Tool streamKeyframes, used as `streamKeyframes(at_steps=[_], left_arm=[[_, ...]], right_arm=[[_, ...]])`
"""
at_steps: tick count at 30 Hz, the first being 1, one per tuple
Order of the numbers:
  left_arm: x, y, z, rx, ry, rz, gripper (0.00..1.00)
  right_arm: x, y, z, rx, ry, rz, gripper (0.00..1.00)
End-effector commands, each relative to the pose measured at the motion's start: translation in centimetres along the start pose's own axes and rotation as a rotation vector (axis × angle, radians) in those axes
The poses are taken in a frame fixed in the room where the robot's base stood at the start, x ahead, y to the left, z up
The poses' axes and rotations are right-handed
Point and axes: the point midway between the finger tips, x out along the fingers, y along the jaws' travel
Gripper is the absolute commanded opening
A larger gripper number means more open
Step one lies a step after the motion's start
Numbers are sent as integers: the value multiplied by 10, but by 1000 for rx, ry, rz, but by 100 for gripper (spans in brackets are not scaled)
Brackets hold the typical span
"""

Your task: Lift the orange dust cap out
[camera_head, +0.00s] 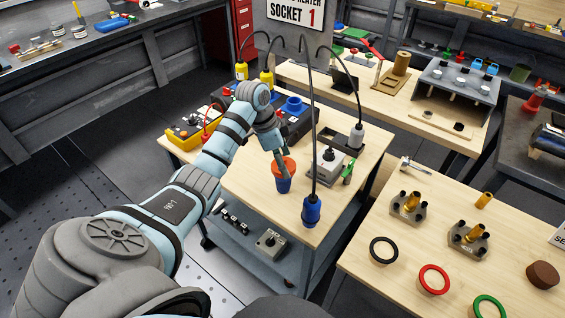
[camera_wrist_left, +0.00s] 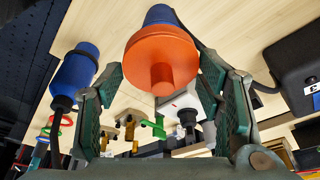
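The orange dust cap (camera_head: 289,164) is over the near table's middle in the head view, with a blue lower part (camera_head: 284,186) under it. In the left wrist view the cap (camera_wrist_left: 160,62) fills the space between the fingers, its round knob facing the camera and the blue part beyond. I cannot tell whether the blue end touches the tabletop. My right gripper is not in view.
A dark box (camera_head: 297,127) with a blue socket stands behind the cap. A blue plug (camera_head: 311,212) hangs on a cable at the table's front edge. A grey switch box (camera_head: 327,167) is to the right. The tabletop left of the plug is clear.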

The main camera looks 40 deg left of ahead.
Motion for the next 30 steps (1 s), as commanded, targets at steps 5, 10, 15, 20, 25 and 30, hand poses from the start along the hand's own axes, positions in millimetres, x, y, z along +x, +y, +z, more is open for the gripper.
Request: streamKeyframes(at_steps=[5, 10, 15, 20, 25, 30], left_arm=[[0, 0, 0, -1, -1, 2, 43], [0, 1, 0, -1, -1, 3, 43], [-13, 1, -4, -1, -1, 3, 43], [-41, 0, -12, -2, -1, 2, 43], [-70, 0, -21, -1, 1, 0, 43], [-97, 0, -33, 3, 2, -1, 43]], right_arm=[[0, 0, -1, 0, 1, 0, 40], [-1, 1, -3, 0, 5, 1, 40], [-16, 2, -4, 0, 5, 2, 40], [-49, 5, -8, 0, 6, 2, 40], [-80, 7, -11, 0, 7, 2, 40], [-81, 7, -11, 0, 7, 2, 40]])
